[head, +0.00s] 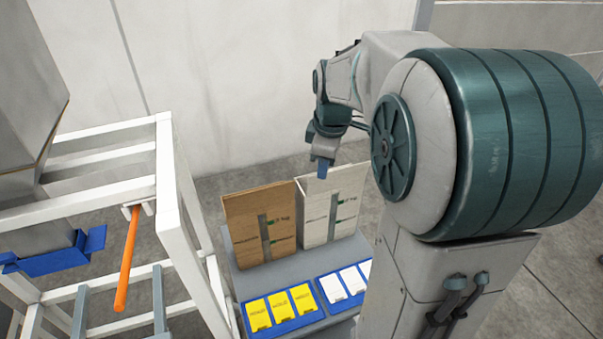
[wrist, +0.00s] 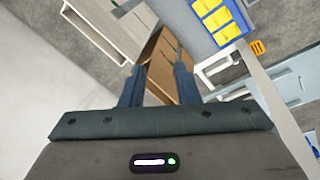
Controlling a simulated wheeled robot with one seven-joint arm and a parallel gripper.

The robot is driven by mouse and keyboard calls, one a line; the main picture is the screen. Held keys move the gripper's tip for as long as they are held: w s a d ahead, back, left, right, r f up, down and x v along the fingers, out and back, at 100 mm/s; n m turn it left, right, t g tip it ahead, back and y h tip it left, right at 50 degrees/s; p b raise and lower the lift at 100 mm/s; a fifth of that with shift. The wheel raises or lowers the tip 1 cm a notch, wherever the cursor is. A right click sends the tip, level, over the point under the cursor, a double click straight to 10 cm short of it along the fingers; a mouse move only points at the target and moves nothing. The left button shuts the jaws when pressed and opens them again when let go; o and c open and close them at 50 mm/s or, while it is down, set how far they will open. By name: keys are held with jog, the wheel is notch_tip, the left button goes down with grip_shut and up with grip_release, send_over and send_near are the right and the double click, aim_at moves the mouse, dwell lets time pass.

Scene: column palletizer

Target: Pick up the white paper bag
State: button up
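The white paper bag (head: 345,195) stands upright on a grey stand, right of a brown paper bag (head: 245,232). It also shows at the upper left of the wrist view (wrist: 92,22). My gripper (head: 322,172) is above and behind the two bags in the head view, near the white bag's top edge. In the wrist view my gripper (wrist: 157,70) has its two blue fingers spread apart. The brown bag (wrist: 163,72) appears beyond the gap between them, and the white bag lies to the left. Nothing is held. Part of the white bag is hidden behind my arm.
The grey stand (head: 232,277) carries yellow cards (head: 279,304) and white cards (head: 351,279) in blue trays in front of the bags. A white frame (head: 177,215) with an orange bar (head: 127,258) stands at the left. A pale wall (head: 230,80) rises behind.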

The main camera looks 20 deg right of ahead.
jog(key=w+d+f+n+p, duration=0.1)
jog(key=w+d+f+n, duration=0.1)
jog(key=w+d+n, duration=0.65)
jog(key=shift+m, duration=0.55)
jog(key=f, duration=0.3)
jog(key=w+d+f, duration=0.1)
jog(key=f, duration=0.1)
jog(key=d+f, duration=0.1)
jog(key=f, duration=0.2)
jog(key=shift+w+d+f+p, duration=0.25)
jog(key=shift+w+f+p, duration=0.05)
jog(key=shift+f+p, duration=0.1)
jog(key=shift+w+f+p, duration=0.15)
jog(key=shift+f+p, duration=0.25)
jog(key=shift+f, duration=0.95)
jog(key=shift+w+f+p, duration=0.15)
jog(key=shift+f+p, duration=0.2)
jog(key=shift+f, duration=0.95)
jog(key=shift+c, duration=0.3)
grip_shut()
